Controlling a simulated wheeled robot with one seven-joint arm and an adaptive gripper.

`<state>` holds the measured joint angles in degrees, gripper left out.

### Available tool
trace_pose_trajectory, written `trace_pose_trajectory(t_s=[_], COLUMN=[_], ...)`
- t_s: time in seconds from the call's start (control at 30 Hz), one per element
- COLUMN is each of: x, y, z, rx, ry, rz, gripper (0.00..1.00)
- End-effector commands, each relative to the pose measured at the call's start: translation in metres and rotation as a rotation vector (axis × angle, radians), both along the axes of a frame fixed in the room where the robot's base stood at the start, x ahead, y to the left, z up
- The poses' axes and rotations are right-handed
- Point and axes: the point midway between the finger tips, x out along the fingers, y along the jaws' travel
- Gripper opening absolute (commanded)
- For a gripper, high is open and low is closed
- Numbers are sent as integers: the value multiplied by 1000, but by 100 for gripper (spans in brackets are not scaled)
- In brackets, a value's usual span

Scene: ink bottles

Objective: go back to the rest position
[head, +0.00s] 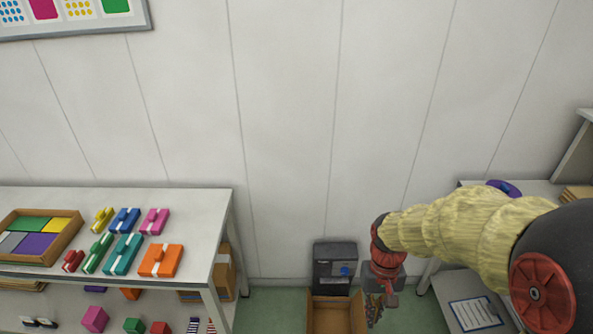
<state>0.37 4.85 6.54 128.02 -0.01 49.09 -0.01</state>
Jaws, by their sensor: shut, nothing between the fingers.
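My arm reaches in from the right edge in a yellow padded sleeve with red and black joints. My gripper (374,309) hangs at its end, pointing down near the bottom of the head view, just right of an open brown box (335,318). Its fingers are small and dark here; they look shut and empty. I cannot tell how high it is above the floor.
A white table (205,213) at left bears several coloured pieces and a wooden tray (12,260). A dark grey bin-like unit (335,254) stands by the wall.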

Motion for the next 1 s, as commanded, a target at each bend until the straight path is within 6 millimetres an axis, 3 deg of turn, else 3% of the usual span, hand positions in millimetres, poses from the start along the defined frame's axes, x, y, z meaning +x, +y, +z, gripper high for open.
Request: trace_pose_trajectory(t_s=[0.03,0.2,0.6,0.8,1.0], x=[-8,-34,-84,-94,-99], y=[0,1,2,2,2], z=[17,62,150,194,215], rx=[0,-1,-2,-2,-2], ry=[-30,-121,-410,-566,-636], rz=[0,1,4,5,6], gripper=[0,0,0,0,0])
